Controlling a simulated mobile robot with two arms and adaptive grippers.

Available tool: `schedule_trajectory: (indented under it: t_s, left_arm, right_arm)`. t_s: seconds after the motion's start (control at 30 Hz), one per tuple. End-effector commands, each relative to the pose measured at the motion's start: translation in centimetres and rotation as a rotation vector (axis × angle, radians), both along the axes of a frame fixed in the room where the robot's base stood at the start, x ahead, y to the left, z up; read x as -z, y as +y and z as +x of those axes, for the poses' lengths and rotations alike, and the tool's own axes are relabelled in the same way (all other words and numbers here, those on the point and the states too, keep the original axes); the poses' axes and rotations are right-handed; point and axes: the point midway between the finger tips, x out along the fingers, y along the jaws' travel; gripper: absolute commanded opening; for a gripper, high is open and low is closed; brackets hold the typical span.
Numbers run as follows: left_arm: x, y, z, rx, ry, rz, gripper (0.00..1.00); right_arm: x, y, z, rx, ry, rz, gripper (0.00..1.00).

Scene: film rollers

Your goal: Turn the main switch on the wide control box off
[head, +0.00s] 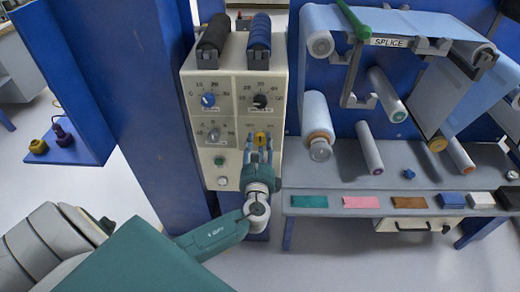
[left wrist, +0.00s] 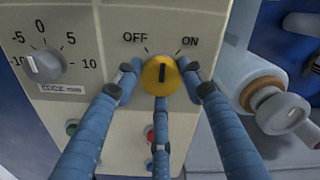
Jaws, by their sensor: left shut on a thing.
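The wide control box (head: 236,72) is a cream panel on a blue post in the head view. Its main switch is a round yellow knob (head: 260,137), partly covered by my fingers. In the left wrist view the yellow knob (left wrist: 155,74) sits below the OFF and ON labels. Its black mark points about straight up, between the two labels. My left gripper (head: 259,146) has its fingers around the knob, one at each side and one below; it is shut on the knob. The fingers also show in the left wrist view (left wrist: 162,88). My right gripper is not in view.
Film rollers (head: 317,122) and a grey shelf (head: 335,181) stand close to the right.

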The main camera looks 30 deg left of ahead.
Motion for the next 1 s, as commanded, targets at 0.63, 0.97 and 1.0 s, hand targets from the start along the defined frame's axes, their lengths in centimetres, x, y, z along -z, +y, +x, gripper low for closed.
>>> schedule_trajectory:
  t_s: [0.63, 0.97, 1.0]
  left_arm:
    - [-0.4, 0.6, 0.0, -0.008, -0.302, -0.454, 0.13]
    - [-0.6, 0.7, 0.0, -0.008, -0.366, -0.559, 0.14]
    - [-0.6, 0.7, 0.0, -0.008, -0.369, -0.565, 0.14]
  right_arm:
    - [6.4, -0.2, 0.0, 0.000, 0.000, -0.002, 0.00]
    - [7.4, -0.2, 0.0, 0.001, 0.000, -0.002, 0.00]
    - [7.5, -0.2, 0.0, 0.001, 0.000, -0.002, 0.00]
